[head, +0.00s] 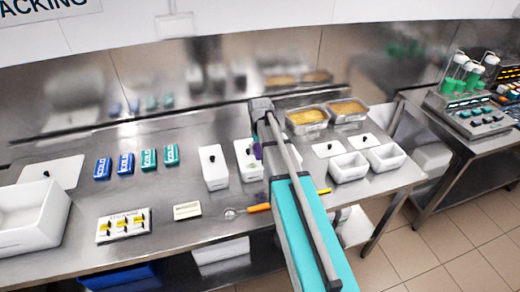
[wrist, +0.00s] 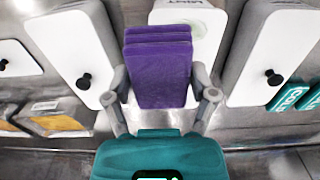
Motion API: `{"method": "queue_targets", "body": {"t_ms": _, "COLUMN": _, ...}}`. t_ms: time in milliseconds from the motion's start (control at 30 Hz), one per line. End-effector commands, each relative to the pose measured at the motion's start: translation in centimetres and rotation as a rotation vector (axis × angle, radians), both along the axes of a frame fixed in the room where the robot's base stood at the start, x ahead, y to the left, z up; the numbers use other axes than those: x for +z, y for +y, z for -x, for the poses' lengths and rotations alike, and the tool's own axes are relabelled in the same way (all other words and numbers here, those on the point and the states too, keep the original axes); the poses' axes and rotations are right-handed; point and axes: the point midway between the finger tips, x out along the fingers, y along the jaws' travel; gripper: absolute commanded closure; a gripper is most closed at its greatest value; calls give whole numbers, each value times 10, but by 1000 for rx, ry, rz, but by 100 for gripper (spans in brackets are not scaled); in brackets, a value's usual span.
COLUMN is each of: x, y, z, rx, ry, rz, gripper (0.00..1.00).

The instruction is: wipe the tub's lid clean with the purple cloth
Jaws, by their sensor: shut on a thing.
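My gripper (wrist: 162,95) is shut on the purple cloth (wrist: 160,65), a folded pad held between its two fingers. In the wrist view the cloth is in front of a white lid (wrist: 205,30) with a pale greenish smear and partly hidden dark lettering. The cloth covers much of that lid, and I cannot tell whether they touch. In the head view my arm hides most of the gripper, and only a sliver of the purple cloth (head: 257,151) shows beside a white tub (head: 248,160).
Another white lidded tub (head: 213,167) stands just left. Blue and teal cold packs (head: 125,163) lie farther left. Pans with yellow contents (head: 307,117) and open white tubs (head: 348,168) are to the right. An orange-handled tool (head: 258,208) lies near the front edge. The front middle of the counter has bare room.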

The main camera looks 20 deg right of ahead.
Motion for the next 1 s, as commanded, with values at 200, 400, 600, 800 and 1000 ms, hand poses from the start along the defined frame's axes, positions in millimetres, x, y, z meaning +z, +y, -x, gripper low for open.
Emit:
{"method": "queue_targets", "body": {"t_ms": 200, "x": 8, "y": 0, "z": 0, "rx": 0, "ry": 0, "rz": 0, "gripper": 65}}
{"method": "queue_targets", "body": {"t_ms": 400, "x": 23, "y": 0, "z": 0, "rx": 0, "ry": 0, "rz": 0, "gripper": 65}}
{"method": "queue_targets", "body": {"t_ms": 600, "x": 31, "y": 0, "z": 0, "rx": 0, "ry": 0, "rz": 0, "gripper": 65}}
{"method": "queue_targets", "body": {"t_ms": 800, "x": 30, "y": 0, "z": 0, "rx": 0, "ry": 0, "rz": 0, "gripper": 65}}
{"method": "queue_targets", "body": {"t_ms": 1000, "x": 30, "y": 0, "z": 0, "rx": 0, "ry": 0, "rz": 0, "gripper": 65}}
